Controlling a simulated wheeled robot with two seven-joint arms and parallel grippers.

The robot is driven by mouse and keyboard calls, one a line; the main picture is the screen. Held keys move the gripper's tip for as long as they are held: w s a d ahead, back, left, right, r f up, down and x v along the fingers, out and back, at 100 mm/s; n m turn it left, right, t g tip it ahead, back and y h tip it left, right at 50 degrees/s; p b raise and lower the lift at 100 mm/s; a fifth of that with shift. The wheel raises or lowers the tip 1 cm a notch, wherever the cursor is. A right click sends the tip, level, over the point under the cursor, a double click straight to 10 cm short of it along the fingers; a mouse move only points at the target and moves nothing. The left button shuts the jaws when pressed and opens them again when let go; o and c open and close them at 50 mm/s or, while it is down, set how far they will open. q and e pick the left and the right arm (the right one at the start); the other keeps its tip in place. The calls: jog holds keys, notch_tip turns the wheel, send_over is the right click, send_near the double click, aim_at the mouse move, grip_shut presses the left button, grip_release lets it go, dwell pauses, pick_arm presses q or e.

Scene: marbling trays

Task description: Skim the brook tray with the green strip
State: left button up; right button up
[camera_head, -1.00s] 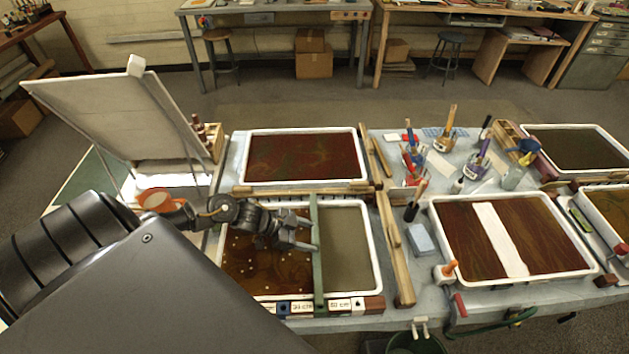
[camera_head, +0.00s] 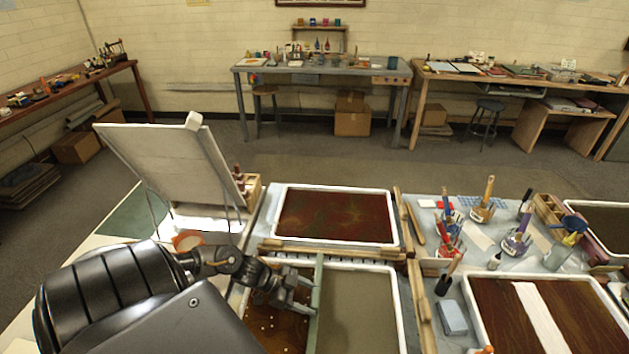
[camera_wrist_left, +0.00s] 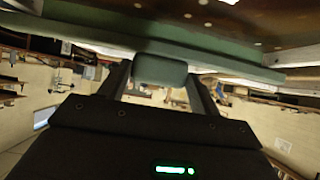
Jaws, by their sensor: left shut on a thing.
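The green strip (camera_head: 316,290) stands across the near-left tray (camera_head: 398,305), front to back. My left gripper (camera_head: 305,294) is shut on it from its left side. In the left wrist view the strip (camera_wrist_left: 60,38) spans the top, and its green grip block (camera_wrist_left: 160,69) sits between the jaws of the gripper (camera_wrist_left: 158,82). Left of the strip the tray's liquid (camera_head: 270,325) is dark brown with pale spots; right of it the surface (camera_head: 355,310) is plain grey. The tray's front is cut off, and no tray name is readable. My right gripper is out of view.
A dark red tray (camera_head: 397,225) lies behind, past a wooden rail (camera_head: 345,250). A tilted board (camera_head: 165,165) stands at the left. Wooden bars (camera_head: 418,290), brush jars (camera_head: 447,240), a blue-grey block (camera_head: 452,318) and another tray (camera_head: 470,300) with a white band are at the right.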

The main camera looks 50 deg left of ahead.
pick_arm(q)
jog(key=shift+s+a+p, duration=0.25)
jog(key=shift+s+a, duration=0.95)
jog(key=shift+a, duration=0.25)
jog(key=shift+s+a+p, duration=0.25)
jog(key=shift+s+a, duration=1)
jog(key=shift+a, duration=0.2)
jog(key=shift+s+a+p, duration=0.25)
jog(key=shift+s+a, duration=0.95)
jog(key=shift+a, duration=0.25)
jog(key=shift+s+a, duration=1.3)
jog(key=shift+a, duration=0.25)
jog(key=shift+s+a, duration=1.3)
jog(key=shift+a, duration=0.2)
jog(key=shift+s+a+r, duration=0.1)
jog(key=shift+a+r, duration=0.1)
jog(key=shift+d+r+p, duration=0.1)
jog(key=shift+r+p, duration=2.2)
jog(key=shift+p, duration=0.2)
jog(key=shift+r, duration=2)
